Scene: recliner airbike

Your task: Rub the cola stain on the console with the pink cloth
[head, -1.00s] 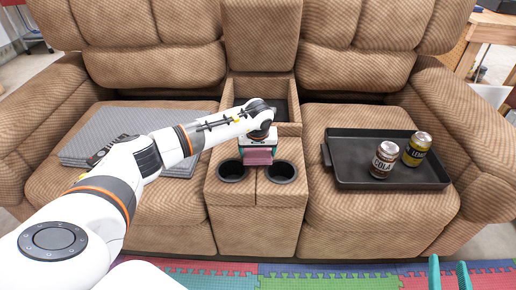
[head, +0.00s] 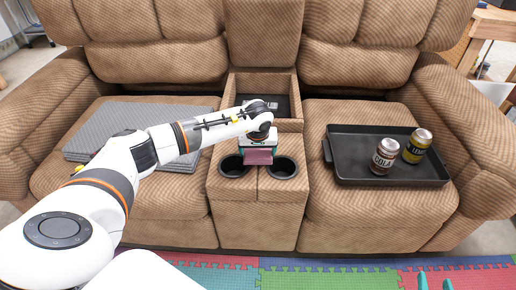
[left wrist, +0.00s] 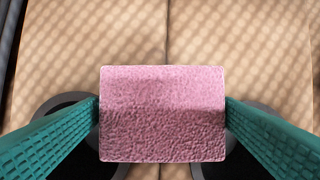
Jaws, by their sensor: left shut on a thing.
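The pink cloth (head: 259,157) is a thick block above the console (head: 257,211) between the two seats. My left gripper (head: 259,150) is shut on it, with the arm coming in from the left. In the left wrist view the cloth (left wrist: 162,114) sits between the teal fingers (left wrist: 162,120), over the tan console top (left wrist: 205,30). I cannot tell whether it touches the surface. No cola stain is visible; the cloth and gripper may hide it. My right gripper (head: 434,283) shows only its teal fingertips at the bottom right, apart and with nothing between them.
Two cup holders (head: 282,167) lie in the console front, close to the cloth. An open bin (head: 284,103) is behind. A black tray (head: 350,172) on the right seat holds a cola can (head: 385,156) and a lemon can (head: 416,146). Grey folded fabric (head: 98,118) lies on the left seat.

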